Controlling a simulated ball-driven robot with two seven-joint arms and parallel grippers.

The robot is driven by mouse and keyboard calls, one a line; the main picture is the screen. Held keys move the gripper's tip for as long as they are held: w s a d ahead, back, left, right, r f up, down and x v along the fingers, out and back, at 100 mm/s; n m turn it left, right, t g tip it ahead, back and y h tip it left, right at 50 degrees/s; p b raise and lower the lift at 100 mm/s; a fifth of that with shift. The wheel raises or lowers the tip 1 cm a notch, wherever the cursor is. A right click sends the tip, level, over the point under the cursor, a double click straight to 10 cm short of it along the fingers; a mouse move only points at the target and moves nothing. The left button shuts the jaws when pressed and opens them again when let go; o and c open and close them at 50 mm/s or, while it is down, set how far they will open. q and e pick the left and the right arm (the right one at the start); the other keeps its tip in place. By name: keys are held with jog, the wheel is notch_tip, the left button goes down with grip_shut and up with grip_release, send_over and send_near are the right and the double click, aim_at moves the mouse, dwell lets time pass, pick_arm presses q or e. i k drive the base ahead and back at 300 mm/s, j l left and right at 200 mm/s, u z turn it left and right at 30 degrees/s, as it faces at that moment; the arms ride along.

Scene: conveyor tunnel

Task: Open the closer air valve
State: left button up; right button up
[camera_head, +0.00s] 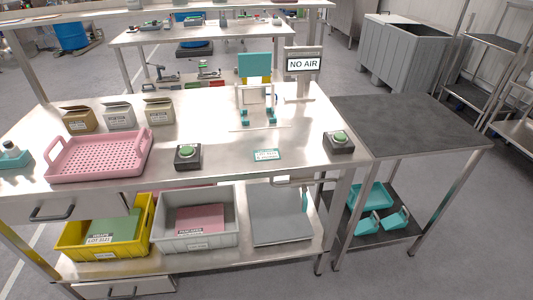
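No air valve can be made out for certain in the head view. A sign reading "NO AIR" (303,64) stands on a post at the back right of the steel bench (225,165). Left of it is a fixture with a teal panel (254,66) and small teal blocks at its base. A grey bar-like part (297,182) shows below the bench's front edge at the right; its details are too small to tell. Neither of my grippers is in view.
A pink tray (101,157) and several small boxes (119,115) are at the left. A bare dark-topped table (410,120) adjoins at right.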

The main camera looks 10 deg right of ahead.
aim_at(304, 189)
jog(key=i+j+u, duration=0.1)
jog(key=j+u, duration=0.15)
jog(key=j, duration=0.15)
jog(key=i+j+u, duration=0.25)
jog(key=j, duration=0.15)
jog(key=k+z, duration=0.15)
jog(key=z, duration=1.35)
